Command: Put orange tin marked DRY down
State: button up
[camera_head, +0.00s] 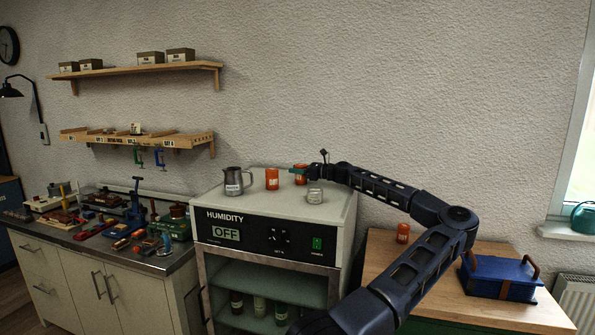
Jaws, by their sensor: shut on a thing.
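My gripper (301,168) is at the back of the humidity cabinet's top (333,205), shut on an orange tin (300,178). The fingers partly cover the tin, and it looks upright. I cannot read its marking, nor tell whether its base touches the top. A second orange tin (272,180) stands upright on the cabinet to the left, with a small gap between the two. A third orange tin (403,232) stands on the wooden table to the right. Their markings are too small to read.
The cabinet's front right top is clear. A blue box (499,277) sits on the wooden table (440,301). The left workbench is cluttered with tools.

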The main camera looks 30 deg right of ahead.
jog(key=shift+f, duration=0.1)
jog(key=o, duration=1)
jog(key=shift+o, duration=0.2)
jog(key=v, duration=1.2)
jog(key=shift+r, duration=0.2)
